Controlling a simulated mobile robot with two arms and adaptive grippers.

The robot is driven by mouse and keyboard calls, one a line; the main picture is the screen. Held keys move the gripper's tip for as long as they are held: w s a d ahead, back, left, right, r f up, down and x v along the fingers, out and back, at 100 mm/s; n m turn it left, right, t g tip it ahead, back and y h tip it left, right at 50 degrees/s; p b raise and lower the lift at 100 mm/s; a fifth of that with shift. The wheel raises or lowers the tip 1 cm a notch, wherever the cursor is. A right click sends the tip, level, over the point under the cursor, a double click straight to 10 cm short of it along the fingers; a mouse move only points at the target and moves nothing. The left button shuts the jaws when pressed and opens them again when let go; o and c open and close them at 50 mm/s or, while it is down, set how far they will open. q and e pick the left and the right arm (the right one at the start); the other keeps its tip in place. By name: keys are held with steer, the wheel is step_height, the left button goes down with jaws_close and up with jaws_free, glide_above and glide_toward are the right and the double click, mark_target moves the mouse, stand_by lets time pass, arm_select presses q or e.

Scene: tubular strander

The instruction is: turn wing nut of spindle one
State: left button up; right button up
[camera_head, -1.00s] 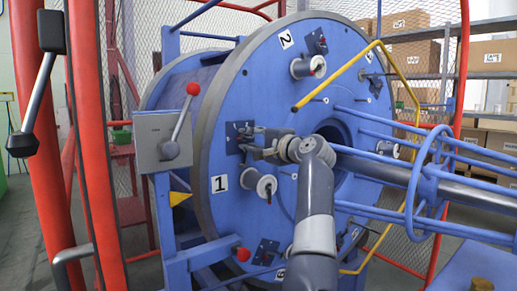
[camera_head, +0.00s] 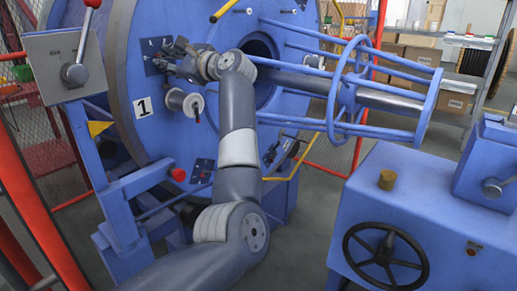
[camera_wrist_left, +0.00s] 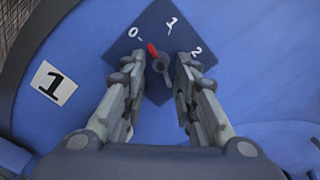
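The wheel face of the strander (camera_head: 150,125) is blue, with a white number plate "1" (camera_head: 143,106), which also shows in the left wrist view (camera_wrist_left: 54,83). Right of it in the wrist view is a dark diamond plate (camera_wrist_left: 153,30) marked 0, 1 and 2. At its middle is a small nut (camera_wrist_left: 159,64) with a red wing pointing up-left, towards 0. My left gripper (camera_wrist_left: 160,72) is open, a finger on each side of the nut, with gaps showing. In the head view the left gripper (camera_head: 168,58) is at that plate and largely hides the nut. My right gripper is not in view.
A white spool (camera_head: 178,101) sticks out just below the gripper. Blue cage bars (camera_head: 345,95) extend right. A control box with a lever (camera_head: 68,65) stands left, and a blue cabinet with a black handwheel (camera_head: 385,258) stands lower right.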

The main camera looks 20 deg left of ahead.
arm_select(q)
steer(key=m, duration=0.4)
steer(key=shift+s+a+f, duration=0.1)
steer(key=shift+s+f, duration=0.05)
steer(key=m, duration=0.4)
steer(key=shift+s+a, duration=0.1)
steer(key=shift+s, duration=0.1)
steer(key=m+b, duration=0.1)
steer(key=m, duration=0.2)
steer(key=shift+s+f, duration=0.1)
steer(key=shift+s, duration=0.05)
steer(key=s+d+m+t+y, duration=0.4)
steer(key=s+d+m, duration=0.1)
steer(key=d+m, duration=0.35)
steer(key=d+f+m+t+h, duration=0.6)
steer(key=d+f+m+h, duration=0.2)
steer(key=m+h, duration=0.4)
steer(key=d+f+m+t+h, duration=0.6)
steer(key=d+f+m+h, duration=0.3)
steer(key=m, duration=1)
steer(key=f+h, duration=0.1)
steer(key=h, duration=0.1)
steer(key=shift+s+d+f+h+b, duration=0.2)
steer(key=shift+s+h+b, duration=0.1)
steer(key=shift+h, duration=0.1)
